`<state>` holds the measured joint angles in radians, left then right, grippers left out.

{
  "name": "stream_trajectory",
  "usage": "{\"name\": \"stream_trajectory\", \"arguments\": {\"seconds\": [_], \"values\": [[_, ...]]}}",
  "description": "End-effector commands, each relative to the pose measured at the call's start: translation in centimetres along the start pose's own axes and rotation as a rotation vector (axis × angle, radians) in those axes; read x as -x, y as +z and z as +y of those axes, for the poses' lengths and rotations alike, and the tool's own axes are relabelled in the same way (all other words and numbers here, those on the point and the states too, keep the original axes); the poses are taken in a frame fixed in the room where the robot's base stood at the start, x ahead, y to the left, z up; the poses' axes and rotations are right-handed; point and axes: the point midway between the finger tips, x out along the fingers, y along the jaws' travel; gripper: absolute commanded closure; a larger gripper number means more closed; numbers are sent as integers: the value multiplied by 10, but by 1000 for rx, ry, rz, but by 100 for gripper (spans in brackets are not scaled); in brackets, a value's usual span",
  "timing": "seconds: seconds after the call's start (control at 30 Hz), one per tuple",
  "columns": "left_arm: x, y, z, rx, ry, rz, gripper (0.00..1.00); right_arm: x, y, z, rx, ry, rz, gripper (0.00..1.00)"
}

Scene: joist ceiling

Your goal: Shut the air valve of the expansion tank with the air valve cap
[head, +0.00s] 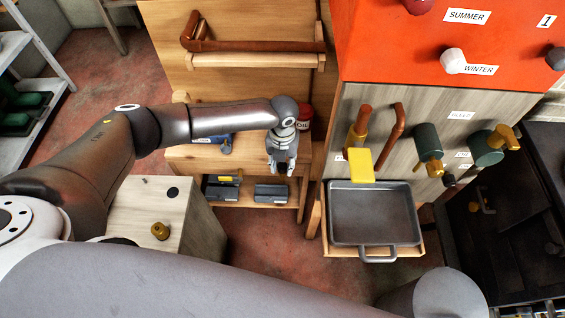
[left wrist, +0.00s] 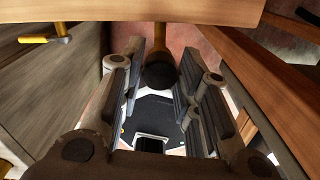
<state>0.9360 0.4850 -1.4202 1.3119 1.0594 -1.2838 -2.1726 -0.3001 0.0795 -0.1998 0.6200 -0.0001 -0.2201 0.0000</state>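My left gripper (head: 281,169) hangs in front of the low wooden bench, pointing down. In the left wrist view its two fingers (left wrist: 160,80) stand well apart. A dark round thing (left wrist: 158,74) shows between the fingertips, nearly as wide as the gap. I cannot tell whether it is gripped or lies behind them, nor whether it is the air valve cap. I cannot make out the expansion tank or its air valve for certain. My right gripper is not in view.
A grey tray (head: 335,237) stands right of the bench (head: 190,158). A panel (head: 440,107) with a yellow lever (head: 361,165) and green valves (head: 428,143) rises behind it. A red OIL can (head: 305,116) is near my gripper. A pale cabinet (head: 140,205) carries a brass-coloured knob (head: 160,231).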

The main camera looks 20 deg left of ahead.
Motion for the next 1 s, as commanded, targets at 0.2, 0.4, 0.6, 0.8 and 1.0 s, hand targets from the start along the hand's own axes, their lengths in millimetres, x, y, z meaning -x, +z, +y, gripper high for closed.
{"name": "stream_trajectory", "arguments": {"seconds": [0.2, 0.4, 0.6, 0.8, 1.0], "values": [[-1, -1, 0, 2, 0, 2, 50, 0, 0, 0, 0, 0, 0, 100], [-1, -1, 0, 3, 0, 2, 50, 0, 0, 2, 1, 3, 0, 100], [17, 0, 0, 4, -1, -1, 50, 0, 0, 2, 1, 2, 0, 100], [60, 1, 0, 4, -2, -2, 50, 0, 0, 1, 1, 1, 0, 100], [98, 0, 0, 3, -1, -1, 50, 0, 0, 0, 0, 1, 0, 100]]}}
